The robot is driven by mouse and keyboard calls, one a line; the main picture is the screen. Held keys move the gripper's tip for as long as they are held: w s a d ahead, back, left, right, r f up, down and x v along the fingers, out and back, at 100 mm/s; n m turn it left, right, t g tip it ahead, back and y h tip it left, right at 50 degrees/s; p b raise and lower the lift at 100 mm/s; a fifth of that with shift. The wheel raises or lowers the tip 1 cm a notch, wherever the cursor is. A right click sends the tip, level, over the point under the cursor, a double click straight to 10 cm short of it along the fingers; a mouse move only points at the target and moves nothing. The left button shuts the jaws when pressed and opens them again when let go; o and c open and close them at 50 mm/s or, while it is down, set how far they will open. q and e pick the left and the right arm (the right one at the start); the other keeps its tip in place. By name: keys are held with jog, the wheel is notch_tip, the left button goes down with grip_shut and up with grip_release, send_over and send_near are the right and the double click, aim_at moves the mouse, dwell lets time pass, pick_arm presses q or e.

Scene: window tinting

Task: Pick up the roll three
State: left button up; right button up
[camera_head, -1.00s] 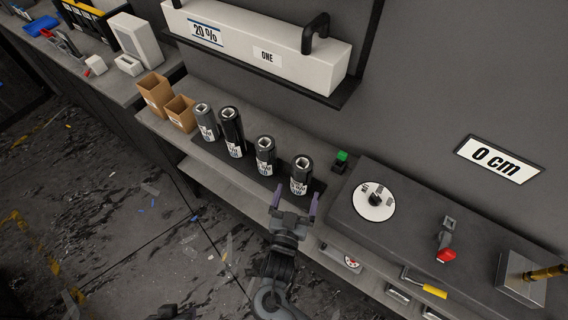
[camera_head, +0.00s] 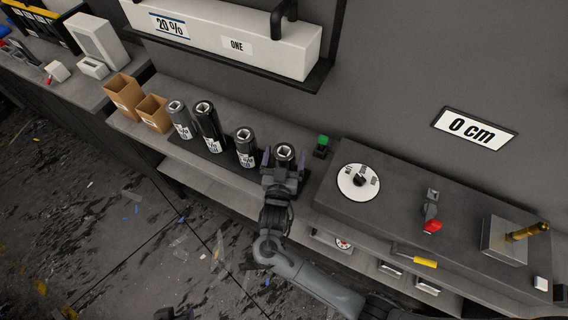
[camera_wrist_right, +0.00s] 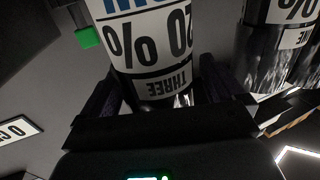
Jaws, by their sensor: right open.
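Roll three (camera_head: 284,152) is a dark upright cylinder at the right end of a row of similar rolls on the shelf. In the right wrist view its white label (camera_wrist_right: 153,45) reads 20 % and THREE, turned upside down. My right gripper (camera_head: 284,163) is open, with its purple-grey fingers on either side of the roll. The wrist view also shows the roll between the fingers (camera_wrist_right: 155,98); contact cannot be made out. A dark part at the bottom edge of the head view may be my left gripper (camera_head: 176,314); its jaws cannot be made out.
Other rolls (camera_head: 245,148) stand close on the left, with cardboard boxes (camera_head: 124,96) beyond. A white box (camera_head: 215,30) sits on the wall shelf above.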

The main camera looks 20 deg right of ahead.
jog(key=shift+w+d, duration=0.3)
jog(key=shift+w, duration=0.2)
jog(key=shift+c, duration=0.3)
jog(key=c, duration=1.2)
jog(key=shift+r, duration=0.15)
